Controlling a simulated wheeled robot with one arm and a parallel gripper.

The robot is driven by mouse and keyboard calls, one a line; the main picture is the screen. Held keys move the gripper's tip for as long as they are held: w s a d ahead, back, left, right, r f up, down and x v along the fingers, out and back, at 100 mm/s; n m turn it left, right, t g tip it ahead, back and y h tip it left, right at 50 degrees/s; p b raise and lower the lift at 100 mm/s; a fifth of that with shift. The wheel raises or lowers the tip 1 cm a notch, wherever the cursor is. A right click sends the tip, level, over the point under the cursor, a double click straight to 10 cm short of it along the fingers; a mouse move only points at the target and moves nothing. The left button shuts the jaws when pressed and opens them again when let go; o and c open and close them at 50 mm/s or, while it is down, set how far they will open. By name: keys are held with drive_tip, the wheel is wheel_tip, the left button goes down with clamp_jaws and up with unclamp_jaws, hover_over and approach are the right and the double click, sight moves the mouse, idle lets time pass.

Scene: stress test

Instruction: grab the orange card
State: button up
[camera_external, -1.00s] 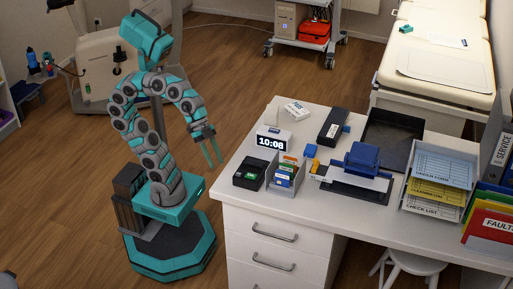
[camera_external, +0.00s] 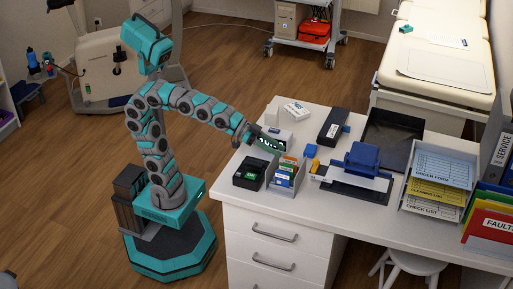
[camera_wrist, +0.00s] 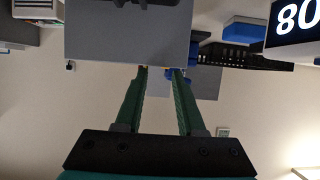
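The orange card (camera_external: 289,160) stands in a grey card holder (camera_external: 294,185) with green, blue and white cards, near the desk's left end. My gripper (camera_external: 272,145) is over the desk, just left of and behind the holder, in front of the clock. In the wrist view my gripper (camera_wrist: 158,72) has its two green fingers apart, with no card between them. A grey panel (camera_wrist: 125,35), seemingly the holder, fills the top of that view beyond the fingertips. I cannot make out the orange card there.
The digital clock (camera_external: 284,135) is partly hidden by my gripper; its display (camera_wrist: 296,22) shows in the wrist view. A black card device (camera_external: 250,174) stands left of the holder. A blue punch (camera_external: 362,160) stands to the right. The desk's front left strip is clear.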

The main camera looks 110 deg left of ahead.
drive_tip(key=shift+x, duration=3.05)
drive_tip(key=shift+a+f, duration=0.1)
clamp_jaws()
